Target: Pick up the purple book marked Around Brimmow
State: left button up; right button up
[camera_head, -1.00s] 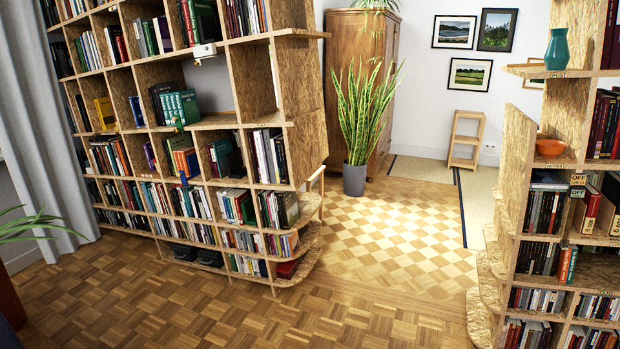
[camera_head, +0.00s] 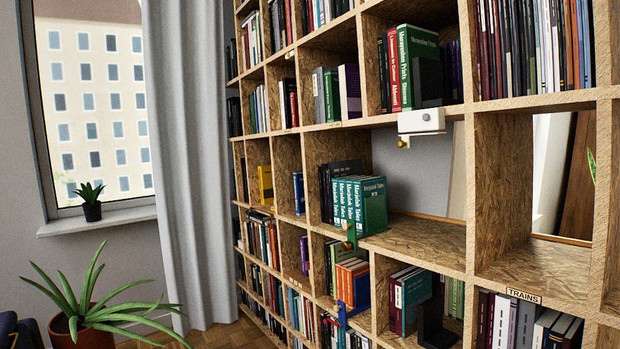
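Small purple spines (camera_head: 304,256) stand in a compartment left of the orange books. A dark purple book (camera_head: 349,92) stands at the right end of a row in an upper compartment. I cannot read a title on either, so I cannot tell which one, if any, is marked Around Brimmow. Neither of my grippers is in view.
The OSB bookwall (camera_head: 430,234) fills the right and middle. A white box (camera_head: 421,122) hangs from a shelf edge. A curtain (camera_head: 185,150), window and potted plant (camera_head: 90,320) are at left.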

aim_at(349, 76)
jog(key=i+j+u, duration=0.1)
jog(key=i, duration=0.6)
jog(key=i+j+u, duration=0.15)
jog(key=i, duration=0.55)
